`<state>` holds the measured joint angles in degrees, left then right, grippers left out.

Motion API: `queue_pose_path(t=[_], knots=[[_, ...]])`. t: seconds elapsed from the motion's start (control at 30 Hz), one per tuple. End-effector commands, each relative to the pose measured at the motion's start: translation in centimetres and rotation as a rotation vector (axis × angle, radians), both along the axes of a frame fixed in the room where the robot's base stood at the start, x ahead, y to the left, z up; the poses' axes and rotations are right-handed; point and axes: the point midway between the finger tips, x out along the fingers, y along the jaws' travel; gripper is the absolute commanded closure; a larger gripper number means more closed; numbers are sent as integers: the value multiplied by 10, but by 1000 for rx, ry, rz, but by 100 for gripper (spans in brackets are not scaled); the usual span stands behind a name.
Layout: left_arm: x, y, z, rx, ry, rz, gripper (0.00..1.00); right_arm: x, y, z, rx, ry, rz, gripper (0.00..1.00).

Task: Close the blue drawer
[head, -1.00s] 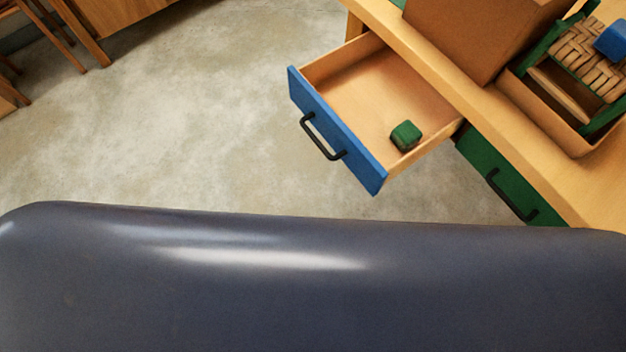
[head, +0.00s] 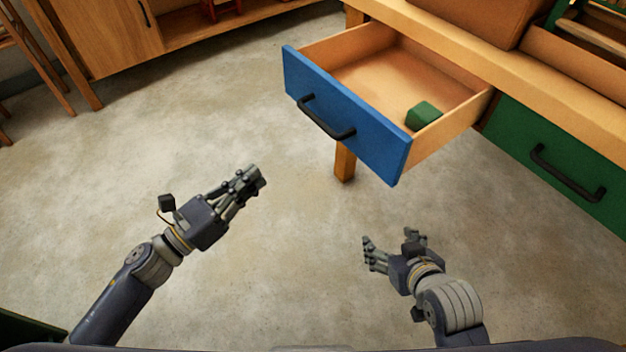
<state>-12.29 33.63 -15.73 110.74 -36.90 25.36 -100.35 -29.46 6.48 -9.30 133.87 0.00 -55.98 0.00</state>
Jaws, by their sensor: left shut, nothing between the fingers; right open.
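The blue drawer (head: 349,117) stands pulled out from the wooden table, its blue front facing down and left with a black bar handle (head: 325,117). A small green block (head: 424,116) lies inside it near the right wall. My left gripper (head: 256,176) is shut and empty, in front of the drawer and below its left part in the head view. My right gripper (head: 391,238) is open and empty, below the right end of the drawer front. Neither gripper touches the drawer.
A shut green drawer (head: 556,164) with a black handle sits to the right under the wooden tabletop (head: 480,54). A brown box (head: 470,18) and an open crate stand on top. A table leg (head: 345,161) shows below the blue drawer. A wooden cabinet (head: 110,38) stands back left. The concrete floor is clear.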

Motion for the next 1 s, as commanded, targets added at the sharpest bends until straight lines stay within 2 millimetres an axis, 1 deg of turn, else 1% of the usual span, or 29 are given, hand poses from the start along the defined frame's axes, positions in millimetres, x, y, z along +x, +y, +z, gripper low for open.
queue_pose_path(t=[0.03, 0.17, 0.23, 0.33, 0.47, 1.0], knots=[[-7, -7, -3, 35, -65, -27, 100, -1, 0, -2, 3, -19, 0, 31], [-21, -19, 9, 97, -181, -68, 100, -3, 0, 13, 9, -47, 0, 31], [-24, -22, 12, 112, -209, -78, 100, -4, -1, 17, 10, -53, 0, 31], [-24, -26, 16, 117, -223, -82, 100, -5, -1, 20, 8, -49, -1, 31], [-16, -35, 20, 114, -221, -81, 100, -8, -2, 18, 4, -31, -2, 31], [33, -102, 36, 114, -218, -79, 100, -38, -13, -3, -31, 133, -13, 31]])
